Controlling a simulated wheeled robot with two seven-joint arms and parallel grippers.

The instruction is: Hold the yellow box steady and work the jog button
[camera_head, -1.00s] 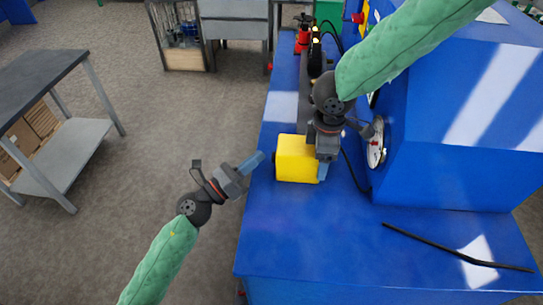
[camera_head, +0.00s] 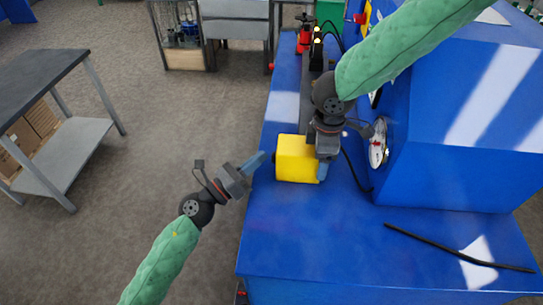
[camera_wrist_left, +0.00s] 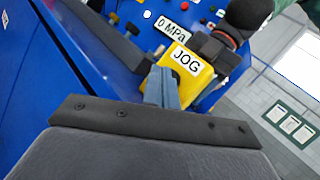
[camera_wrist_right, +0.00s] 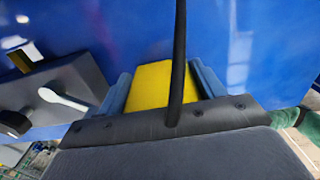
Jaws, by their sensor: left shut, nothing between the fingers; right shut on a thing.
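The yellow box (camera_head: 297,160) stands on the blue machine table. In the left wrist view its face carries a JOG label (camera_wrist_left: 186,60). My right gripper (camera_head: 323,172) is shut on the box; in the right wrist view its blue fingers lie on both sides of the yellow box (camera_wrist_right: 160,84). My left gripper (camera_head: 262,158) is shut and empty, its fingertips at or very near the box's left side, where a small dark part (camera_head: 274,158) shows. In the left wrist view the closed fingers (camera_wrist_left: 162,88) reach the box's near edge. The jog button itself is hidden there.
The blue table (camera_head: 330,230) is mostly clear in front of the box. A blue housing (camera_head: 460,125) with a round gauge (camera_head: 378,143) stands on the right. A black cable (camera_wrist_right: 180,60) crosses before the box. A black rod (camera_head: 455,248) lies at the front right.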

